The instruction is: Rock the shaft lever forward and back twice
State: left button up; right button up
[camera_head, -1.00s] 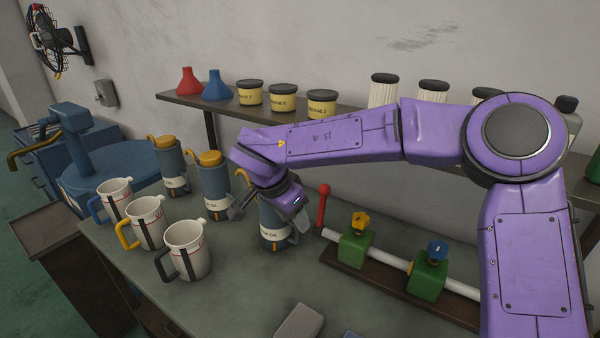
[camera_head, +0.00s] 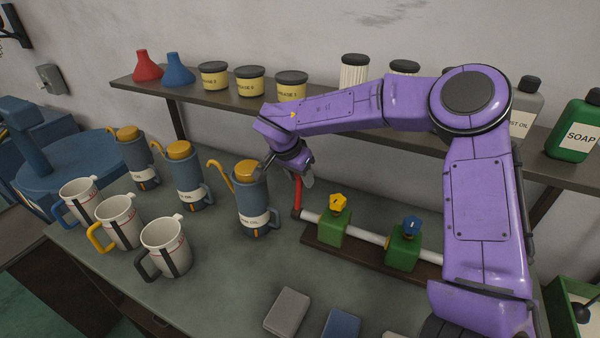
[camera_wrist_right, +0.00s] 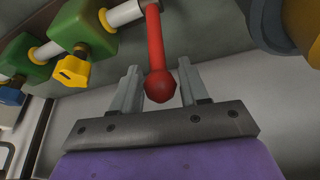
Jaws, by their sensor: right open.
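The red shaft lever (camera_head: 297,193) stands up at the left end of a white shaft (camera_head: 371,237) that runs through two green blocks. My right gripper (camera_head: 284,170) is at the lever's top and partly hides it. In the right wrist view the lever's round red knob (camera_wrist_right: 160,86) sits between the two open grey fingers of my right gripper (camera_wrist_right: 158,88), with gaps seen on both sides. My left gripper is not in view.
A blue oil can (camera_head: 250,205) stands close to the left of the lever. More oil cans and white mugs (camera_head: 164,247) stand further left. A shelf (camera_head: 225,99) with jars runs behind. Grey and blue blocks lie in front (camera_head: 287,311).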

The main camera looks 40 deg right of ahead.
aim_at(300, 191)
jog(key=shift+s+f, duration=0.1)
jog(key=shift+f, duration=0.15)
jog(key=shift+c, duration=0.5)
grip_shut()
jog(key=shift+s+a+r+t+h+p, duration=0.1)
jog(key=shift+s+a+t+h+p, duration=0.2)
jog(key=shift+a+h, duration=0.4)
jog(key=shift+s+a+t+h+p, duration=0.1)
jog(key=shift+s+a+t+h, duration=0.25)
jog(key=shift+a+h, duration=0.3)
jog(key=shift+s+a+f+t+h, duration=0.15)
jog(key=shift+s+a+t+h, duration=0.1)
jog(key=shift+a+h, duration=0.25)
jog(key=shift+s+a+f+t+h, duration=0.1)
jog(key=shift+s+a+t+h, duration=0.1)
jog(key=shift+a+h, duration=0.2)
jog(key=shift+s+a+f+t+h, duration=0.2)
jog(key=shift+a+h, duration=0.2)
jog(key=shift+h, duration=0.05)
jog(key=shift+s+a+f+t+h, duration=0.15)
jog(key=shift+s+a+t+h, duration=0.05)
jog(key=shift+a+h, duration=0.2)
